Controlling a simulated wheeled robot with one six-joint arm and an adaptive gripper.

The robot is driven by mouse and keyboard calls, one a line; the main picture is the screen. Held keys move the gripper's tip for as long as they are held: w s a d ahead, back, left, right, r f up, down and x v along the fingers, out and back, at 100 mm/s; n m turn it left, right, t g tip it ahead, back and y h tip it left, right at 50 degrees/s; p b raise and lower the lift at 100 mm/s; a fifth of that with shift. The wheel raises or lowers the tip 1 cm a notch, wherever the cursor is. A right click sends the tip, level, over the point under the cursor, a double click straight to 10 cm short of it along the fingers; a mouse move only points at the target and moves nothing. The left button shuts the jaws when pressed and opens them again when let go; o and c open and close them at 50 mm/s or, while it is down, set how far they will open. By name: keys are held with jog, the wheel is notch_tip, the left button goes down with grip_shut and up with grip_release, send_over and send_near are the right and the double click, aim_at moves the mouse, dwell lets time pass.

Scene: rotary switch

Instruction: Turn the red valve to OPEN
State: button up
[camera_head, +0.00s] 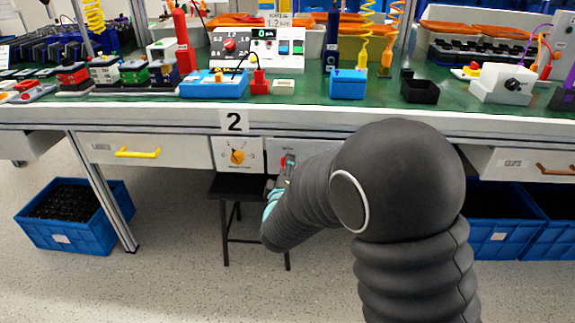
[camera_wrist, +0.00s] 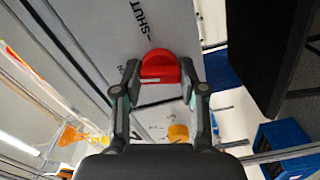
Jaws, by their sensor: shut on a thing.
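The red valve (camera_wrist: 158,64) is a round red knob on a pale panel under the bench. In the wrist view it sits between my two fingers, with one finger against each side, and my gripper (camera_wrist: 160,76) is shut on it. A pale mark shows on the knob's lower part. The word SHUT (camera_wrist: 140,16) is printed on the panel beyond the knob; I cannot read an OPEN label. In the head view only a small red part of the valve (camera_head: 283,161) shows beside my gripper (camera_head: 287,168), and my arm hides much of the panel.
A panel with an orange knob (camera_head: 237,157) is just left of the valve's panel. A dark stool (camera_head: 228,188) stands below. The bench edge (camera_head: 150,117) runs above my gripper. A drawer with a yellow handle (camera_head: 137,153) is at left; blue crates are on the floor.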

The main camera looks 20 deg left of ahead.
jog(key=shift+n+p, duration=0.55)
jog(key=shift+n, duration=1.05)
jog(key=o, duration=1.2)
jog(key=shift+c, duration=0.2)
jog(key=v, duration=1.2)
